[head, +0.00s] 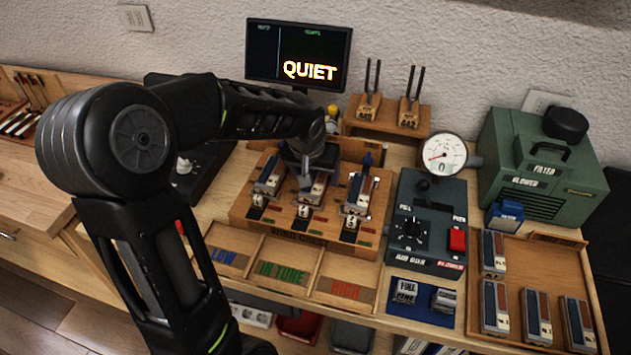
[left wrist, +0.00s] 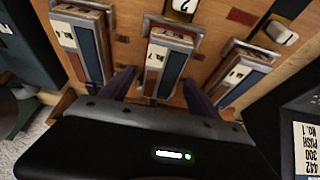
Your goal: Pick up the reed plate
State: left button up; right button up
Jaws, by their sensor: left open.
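Three reed plates with blue, red-brown and silver strips lie in a row on the wooden test stand (head: 243,210): a left one (head: 268,178), a middle one (head: 312,190) and a right one (head: 359,196). My left gripper (head: 305,165) is over the middle plate and hides its far end. In the left wrist view my left gripper (left wrist: 157,92) is open, its fingers on either side of the near end of the middle plate (left wrist: 168,58). Whether they touch it I cannot tell. The neighbouring plates (left wrist: 88,45) and (left wrist: 240,75) lie outside the fingers. My right gripper is not in view.
Three bins marked LOW (head: 222,257), IN TUNE (head: 281,271) and HIGH (head: 350,290) are in front of the stand. A control box with dial and red button (head: 457,240) stands right. A tray (head: 545,255) holds several more plates. A monitor (head: 298,53) reads QUIET.

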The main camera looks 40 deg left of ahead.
aim_at(316, 177)
pick_arm(q)
jog(key=shift+f+b, duration=0.25)
jog(key=shift+b, duration=0.15)
dwell(0.6)
grip_shut()
dwell(0.9)
jog(key=shift+r+p, duration=0.4)
jog(key=shift+p, duration=0.1)
notch_tip(316, 177, up, 10)
jog(key=shift+b, duration=0.4)
jog(key=shift+f, duration=0.1)
